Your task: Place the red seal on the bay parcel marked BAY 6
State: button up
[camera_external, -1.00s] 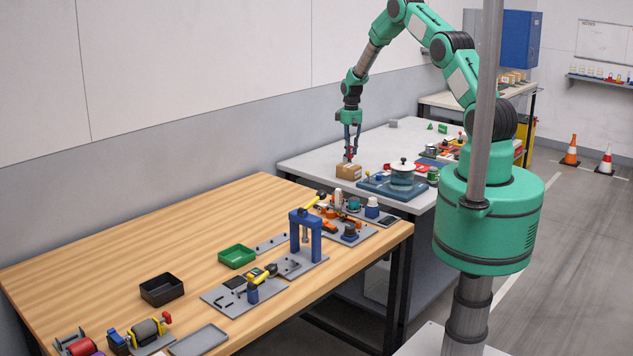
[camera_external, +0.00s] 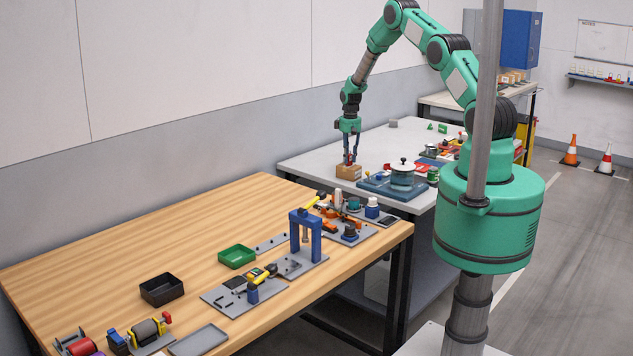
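The parcel (camera_external: 348,172) is a small brown cardboard box with a pale label, on the near left part of the grey table. The label is too small to read, so I cannot confirm BAY 6. My gripper (camera_external: 350,158) points down right over the parcel, its dark fingers closed around the small red seal (camera_external: 349,159). The seal is at the parcel's top; I cannot tell whether it touches it. The fingers partly hide it.
Several small coloured items lie farther back. The wooden bench (camera_external: 120,250) in front holds fixtures, a green bin (camera_external: 237,256) and a black bin (camera_external: 162,290).

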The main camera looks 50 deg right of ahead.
aim_at(349, 154)
jog(key=shift+o, duration=1.4)
jog(key=shift+r, duration=0.15)
notch_tip(349, 154, up, 12)
jog(key=shift+b, duration=0.45)
jog(key=shift+r, duration=0.1)
